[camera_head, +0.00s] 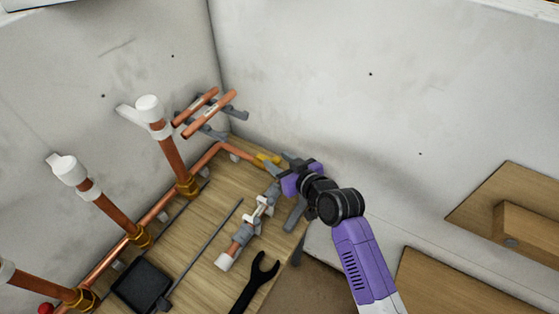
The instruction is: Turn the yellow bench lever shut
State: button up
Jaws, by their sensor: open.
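The yellow bench lever (267,159) shows as a small yellow piece at the far end of the wooden bench, close to the wall corner. It lies near the right end of a copper pipe (234,151). My gripper (279,168) is open, with its grey fingers beside the lever on its right. In this view I cannot tell whether a finger touches the lever. The gripper hides part of the area around the lever, and the lever's exact angle is hard to read.
Several upright copper pipes with white heads (150,108) stand along the left wall. Two copper pieces rest on grey holders (231,112) at the corner. A white and copper fitting (241,237), a thin rod (205,250), a black tray (141,285) and a black wrench (257,280) lie on the bench (200,285).

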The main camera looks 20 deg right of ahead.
grip_shut()
